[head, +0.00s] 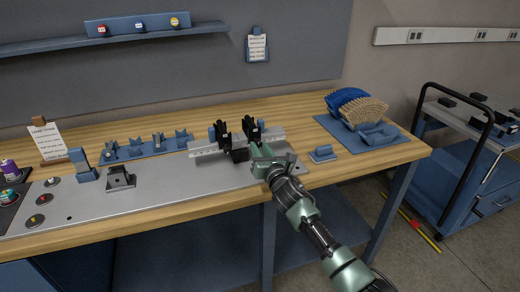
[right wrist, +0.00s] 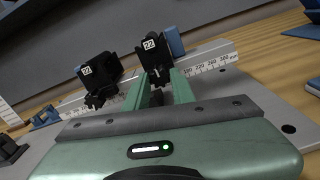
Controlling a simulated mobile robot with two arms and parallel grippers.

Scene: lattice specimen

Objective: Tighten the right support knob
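Two black supports marked 22 stand on a metal rail with a printed scale (right wrist: 212,63). The right support (head: 249,127) is at the middle of the bench; in the right wrist view (right wrist: 154,52) it stands straight ahead. The left support (head: 222,131) also shows in the right wrist view (right wrist: 98,78). My right gripper (head: 260,151) is at the right support's front. Its two green fingers (right wrist: 156,82) are apart, on either side of a small dark part low on the support, likely its knob (right wrist: 157,97). Contact is not clear. My left gripper is not in view.
A grey plate (head: 160,203) lies under the rail. Blue holders (head: 158,144) stand to the left, with a black-and-grey block (head: 120,179) in front. A blue mat (head: 392,147) with fan-shaped pieces lies right. A cart (head: 455,170) stands beyond the bench.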

